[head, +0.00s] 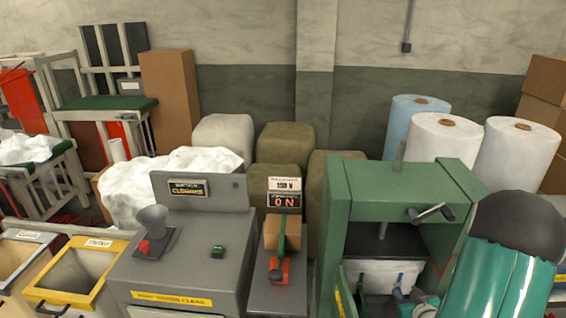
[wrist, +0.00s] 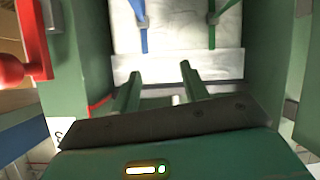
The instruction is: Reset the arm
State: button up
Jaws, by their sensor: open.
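My gripper (wrist: 158,82) shows in the wrist view as two green fingers, apart, with nothing between them. They point into the green press (head: 405,178), toward a white wrapped block (wrist: 182,42) with one blue strap and one green strap. I cannot tell whether the fingertips touch the block. In the head view my teal arm with its dark cap fills the lower right, in front of the press. The white block (head: 375,272) also shows there inside the press, low down, and my fingers are hard to make out.
A red handle (wrist: 28,65) sticks out at the left of the wrist view. A crank (head: 432,213) is on the press front.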

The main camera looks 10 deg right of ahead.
jog(key=w+a+r+g, duration=0.1)
jog(key=a+r+g, duration=0.1)
jog(key=a+r, duration=0.65)
jog(key=w+a+r+g, duration=0.2)
jog(key=a+r, duration=0.4)
jog(key=r, duration=0.5)
jog(key=s+a+r+g+y, duration=0.1)
jog(key=s+a+r, duration=0.2)
jog(key=s+a, duration=0.2)
jog(key=s+a+r+g+y, duration=0.1)
jog(key=s+a+r, duration=0.1)
jog(key=s+a, duration=0.3)
jog(key=s+a+r+n+y, duration=0.1)
jog(key=s+a+r, duration=0.2)
jog(key=s+a, duration=0.2)
jog(key=a, duration=0.3)
jog(key=shift+s+r+g, duration=0.35)
jog(key=shift+s+g, duration=0.05)
jog(key=shift+d, duration=0.15)
